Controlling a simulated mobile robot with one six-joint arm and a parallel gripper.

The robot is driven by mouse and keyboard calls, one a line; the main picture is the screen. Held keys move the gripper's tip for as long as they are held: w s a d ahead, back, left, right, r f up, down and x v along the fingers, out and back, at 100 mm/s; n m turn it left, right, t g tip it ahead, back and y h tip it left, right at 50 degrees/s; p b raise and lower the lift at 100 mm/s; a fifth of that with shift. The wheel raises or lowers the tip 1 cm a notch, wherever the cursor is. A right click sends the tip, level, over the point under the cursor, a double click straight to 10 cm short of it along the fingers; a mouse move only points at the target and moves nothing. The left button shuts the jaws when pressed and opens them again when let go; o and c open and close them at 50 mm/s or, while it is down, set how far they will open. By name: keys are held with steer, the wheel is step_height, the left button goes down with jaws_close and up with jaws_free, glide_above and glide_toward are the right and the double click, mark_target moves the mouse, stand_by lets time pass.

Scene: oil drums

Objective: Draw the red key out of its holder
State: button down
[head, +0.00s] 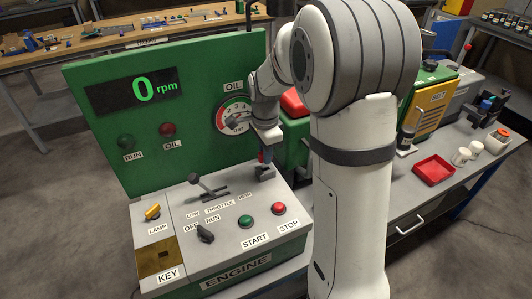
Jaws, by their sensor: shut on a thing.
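The red key (265,158) shows as a small red patch at the right rear of the grey engine console. My gripper (263,154) points down over it and is shut on it. A dark block (265,173), which looks like the key's holder, stands on the console just below. I cannot tell whether the key's lower end is still inside the block or just above it. Much of the key is hidden by the gripper.
The console carries a throttle lever (206,184), a yellow lamp switch (152,211), a green START button (247,222), a red STOP button (278,208) and a brass KEY plate (161,258). The green gauge panel (190,80) rises behind. A red tray (434,170) lies at right.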

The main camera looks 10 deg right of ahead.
steer(key=shift+r+p, duration=0.95)
steer(key=shift+r, duration=0.6)
